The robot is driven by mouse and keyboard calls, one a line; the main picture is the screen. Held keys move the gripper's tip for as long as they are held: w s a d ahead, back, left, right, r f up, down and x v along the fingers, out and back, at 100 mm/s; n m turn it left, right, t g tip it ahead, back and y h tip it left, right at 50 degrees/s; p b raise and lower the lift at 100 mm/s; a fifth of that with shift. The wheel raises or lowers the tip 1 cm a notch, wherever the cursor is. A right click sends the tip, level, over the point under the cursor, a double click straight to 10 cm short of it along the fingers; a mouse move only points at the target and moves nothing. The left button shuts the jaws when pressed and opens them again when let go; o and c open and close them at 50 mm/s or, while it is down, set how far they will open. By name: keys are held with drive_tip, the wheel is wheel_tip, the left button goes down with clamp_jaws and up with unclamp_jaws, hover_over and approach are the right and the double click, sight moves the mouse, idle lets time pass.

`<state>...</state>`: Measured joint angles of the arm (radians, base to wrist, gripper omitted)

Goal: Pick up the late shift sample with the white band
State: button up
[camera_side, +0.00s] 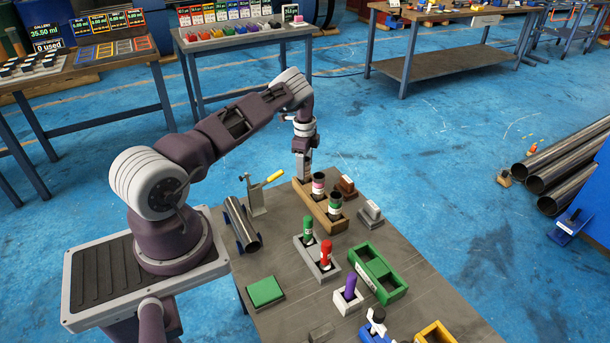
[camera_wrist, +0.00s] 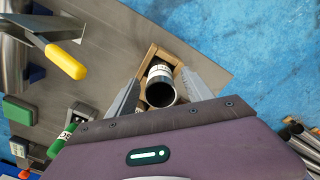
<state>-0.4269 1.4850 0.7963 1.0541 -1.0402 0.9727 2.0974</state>
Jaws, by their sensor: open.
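In the wrist view a dark, open-topped tube with a white band (camera_wrist: 160,72) stands in a wooden rack (camera_wrist: 148,58). My gripper (camera_wrist: 163,88) is open, with one finger on each side of this tube; contact cannot be told. In the side view my gripper (camera_side: 302,176) points down over the far end of the wooden rack (camera_side: 320,212). The white-banded tube is not clearly visible there.
Nearer are green (camera_side: 308,226) and red (camera_side: 326,252) tubes, a purple one (camera_side: 350,287) and a green tray (camera_side: 385,285).

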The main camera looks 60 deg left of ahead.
clamp_jaws()
wheel_tip(320, 180, up, 15)
drive_tip(key=shift+r, duration=0.15)
idle(0.6)
